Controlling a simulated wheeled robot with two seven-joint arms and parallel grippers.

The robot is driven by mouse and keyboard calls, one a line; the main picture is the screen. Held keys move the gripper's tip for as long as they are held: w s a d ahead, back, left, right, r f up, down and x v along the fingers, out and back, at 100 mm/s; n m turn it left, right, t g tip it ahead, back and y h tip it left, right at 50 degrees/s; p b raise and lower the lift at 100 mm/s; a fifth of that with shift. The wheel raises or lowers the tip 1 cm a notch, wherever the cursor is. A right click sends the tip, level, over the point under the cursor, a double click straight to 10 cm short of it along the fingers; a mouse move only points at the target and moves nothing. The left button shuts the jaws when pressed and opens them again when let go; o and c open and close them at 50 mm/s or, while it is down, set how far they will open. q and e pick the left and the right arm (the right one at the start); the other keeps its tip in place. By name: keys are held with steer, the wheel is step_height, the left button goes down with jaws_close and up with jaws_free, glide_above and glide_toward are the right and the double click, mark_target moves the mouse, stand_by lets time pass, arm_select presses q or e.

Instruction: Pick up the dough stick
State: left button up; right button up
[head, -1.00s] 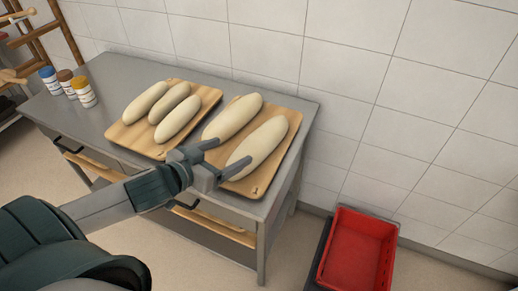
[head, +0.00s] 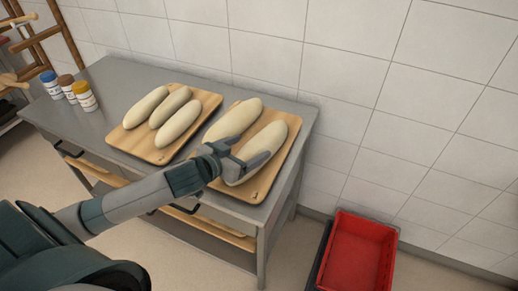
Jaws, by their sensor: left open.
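Several pale dough sticks lie on two wooden boards on a grey metal table. The right board (head: 262,187) holds two larger ones: a rear dough stick (head: 234,118) and a front dough stick (head: 267,140). The left board (head: 158,156) holds three dough sticks (head: 178,123). My left gripper (head: 248,155) is open over the right board, at the near end of the front dough stick, and partly hides it. One finger points toward the gap between the two sticks and the other lies across the front stick's near end. I cannot tell whether they touch. My right gripper is not seen.
The grey table (head: 105,88) stands against a white tiled wall. Three small jars (head: 68,90) stand at its left end. A red crate (head: 358,252) is on the right, beyond the table. A wooden rack (head: 40,38) is at the far left.

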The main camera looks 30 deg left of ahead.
mark_target(259, 144)
arm_select(q)
steer(key=shift+w+d+p, duration=0.2)
steer(key=shift+w+p, duration=0.15)
steer(key=shift+w, duration=0.1)
steer(key=x, duration=0.1)
steer(key=p+x, duration=0.1)
steer(key=x, duration=0.1)
steer(key=shift+d+f, duration=0.1)
steer(key=shift+d, duration=0.15)
steer(key=shift+w+d+f, duration=0.1)
steer(key=shift+w+f, duration=0.2)
steer(key=shift+w, duration=0.2)
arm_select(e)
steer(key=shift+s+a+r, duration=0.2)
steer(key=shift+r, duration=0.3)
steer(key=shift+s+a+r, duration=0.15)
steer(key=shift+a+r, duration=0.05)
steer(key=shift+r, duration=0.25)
arm_select(q)
steer(key=shift+c, duration=0.3)
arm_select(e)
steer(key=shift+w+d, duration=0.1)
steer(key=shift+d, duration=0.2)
arm_select(q)
steer(key=c, duration=1.4)
steer(key=shift+r, duration=0.15)
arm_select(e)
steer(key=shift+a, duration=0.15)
